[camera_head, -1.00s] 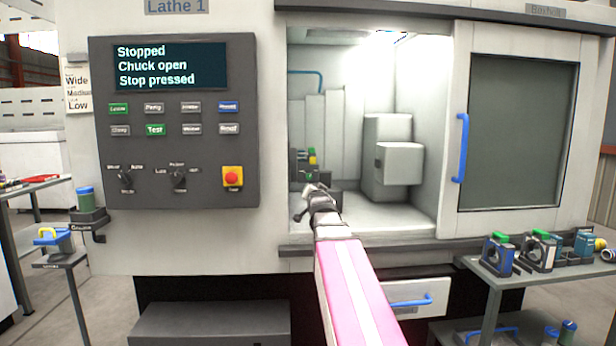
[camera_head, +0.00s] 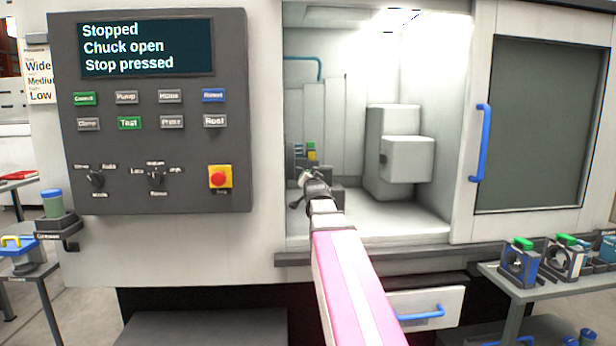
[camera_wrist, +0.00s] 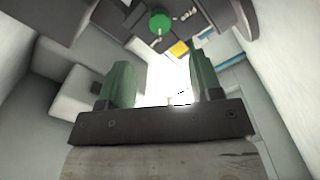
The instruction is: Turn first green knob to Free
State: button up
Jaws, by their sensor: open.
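A round green knob (camera_wrist: 160,22) shows at the top of the wrist view, on dark blocks inside the machine. Its setting cannot be read. In the head view my gripper (camera_head: 306,184) reaches through the open doorway toward the dark fixture (camera_head: 328,196) at the back left of the chamber. The gripper hides part of that fixture, and I cannot make out the round knob there. In the wrist view my gripper (camera_wrist: 160,70) has its two green fingers wide apart with nothing between them. The knob lies beyond the fingertips, apart from them.
The door (camera_head: 535,125) with a blue handle (camera_head: 482,143) stands slid to the right. A pale block (camera_head: 400,155) stands right of my gripper in the chamber. The control panel (camera_head: 150,190) is on the left and reads "Stopped, Chuck open, Stop pressed". A side table (camera_head: 530,290) is at right.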

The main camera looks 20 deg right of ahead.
jog(key=w+d, duration=0.1)
jog(key=w, duration=0.8)
jog(key=shift+d, duration=0.4)
jog(key=c, duration=0.9)
